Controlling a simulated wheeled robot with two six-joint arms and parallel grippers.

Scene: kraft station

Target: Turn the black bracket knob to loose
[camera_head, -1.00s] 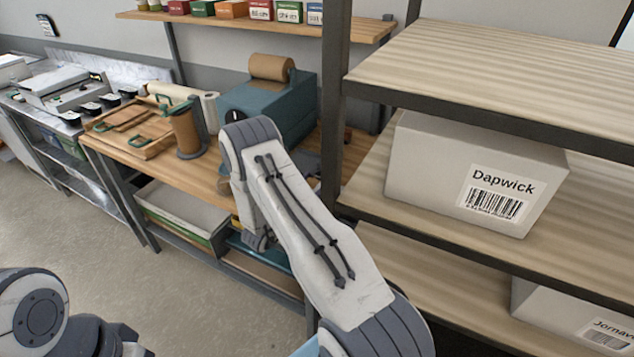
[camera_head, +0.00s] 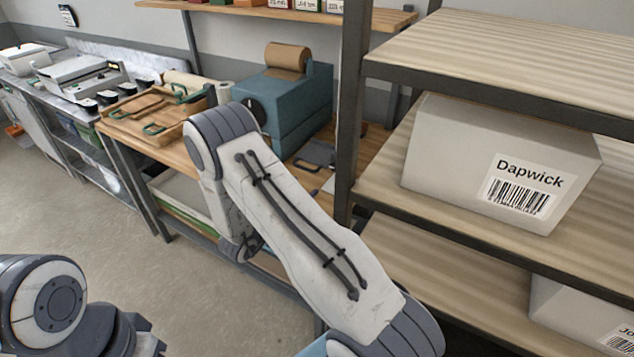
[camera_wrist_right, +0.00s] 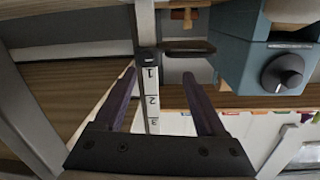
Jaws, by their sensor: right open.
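My right gripper (camera_wrist_right: 160,75) is open in the right wrist view, with nothing between its two dark fingers. A white upright strip (camera_wrist_right: 152,100) numbered 1 to 3, with a small black end piece (camera_wrist_right: 148,54), shows between the fingers. A flat dark piece (camera_wrist_right: 188,47) lies beyond the fingertips, and I cannot tell if it belongs to the bracket. A round black knob (camera_wrist_right: 283,72) is on the teal machine (camera_wrist_right: 240,50), right of and apart from the fingers. In the head view my right forearm hides the gripper. No loose marking is readable.
The teal machine with its brown paper roll (camera_head: 287,58) stands on the wooden bench (camera_head: 180,152). A metal-framed shelf (camera_head: 352,110) with a Dapwick box (camera_head: 480,165) stands close right of my arm.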

